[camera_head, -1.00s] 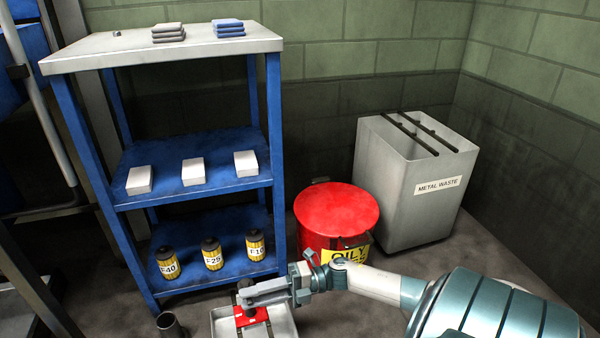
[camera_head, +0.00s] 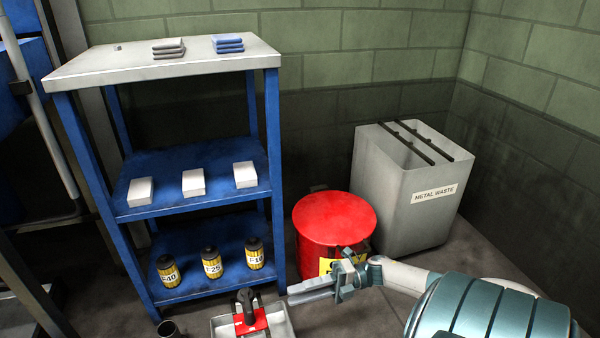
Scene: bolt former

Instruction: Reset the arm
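My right arm comes in from the lower right. Its gripper (camera_head: 292,294) points left, just right of and apart from a red object with a black upright part (camera_head: 246,308). That object sits in a grey metal tray (camera_head: 286,326) at the bottom edge. The fingers show side-on as a pale grey bar, with nothing seen held in them; the gap between them cannot be made out. My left gripper is not in view.
A red oily-waste can (camera_head: 335,218) stands just behind the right gripper. A grey metal-waste bin (camera_head: 408,200) is behind it. A blue shelf (camera_head: 273,150) with white boxes and labelled canisters stands left. A dark cup (camera_head: 168,328) is at the bottom edge.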

